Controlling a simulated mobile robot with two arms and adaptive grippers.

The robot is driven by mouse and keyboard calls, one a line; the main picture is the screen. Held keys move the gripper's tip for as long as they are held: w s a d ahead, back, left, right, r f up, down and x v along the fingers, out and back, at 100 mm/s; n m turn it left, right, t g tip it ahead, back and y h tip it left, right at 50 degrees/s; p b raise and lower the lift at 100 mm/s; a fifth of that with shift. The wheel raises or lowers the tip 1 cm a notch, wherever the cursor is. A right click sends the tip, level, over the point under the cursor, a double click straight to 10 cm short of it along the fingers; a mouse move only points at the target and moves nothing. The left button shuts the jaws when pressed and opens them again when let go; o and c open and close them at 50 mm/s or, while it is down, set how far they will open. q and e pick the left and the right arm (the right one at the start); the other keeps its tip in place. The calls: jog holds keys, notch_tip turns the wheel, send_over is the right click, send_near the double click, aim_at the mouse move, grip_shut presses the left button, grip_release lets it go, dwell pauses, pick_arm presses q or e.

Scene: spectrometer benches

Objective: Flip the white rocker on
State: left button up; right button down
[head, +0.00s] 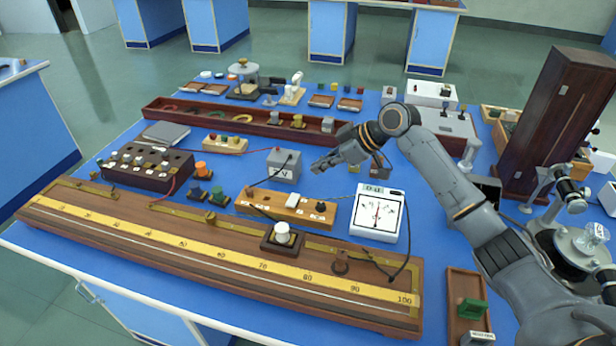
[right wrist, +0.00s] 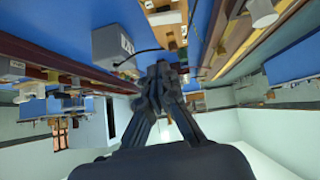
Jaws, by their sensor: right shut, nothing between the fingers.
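My left gripper is not in view.
A grey box (head: 284,166) stands just left of my right gripper. A white dial meter (head: 377,212) is right of the rocker block, with black wires between. A long slide-wire board (head: 200,255) with a white-knobbed jockey (head: 282,234) lies in front.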

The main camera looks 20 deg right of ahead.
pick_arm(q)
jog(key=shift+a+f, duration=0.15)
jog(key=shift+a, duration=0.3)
pick_arm(e)
jog(key=v, duration=0.2)
jog(key=shift+w+d+r, duration=0.1)
jog(key=shift+d+r, duration=0.05)
jog(key=shift+d, duration=0.2)
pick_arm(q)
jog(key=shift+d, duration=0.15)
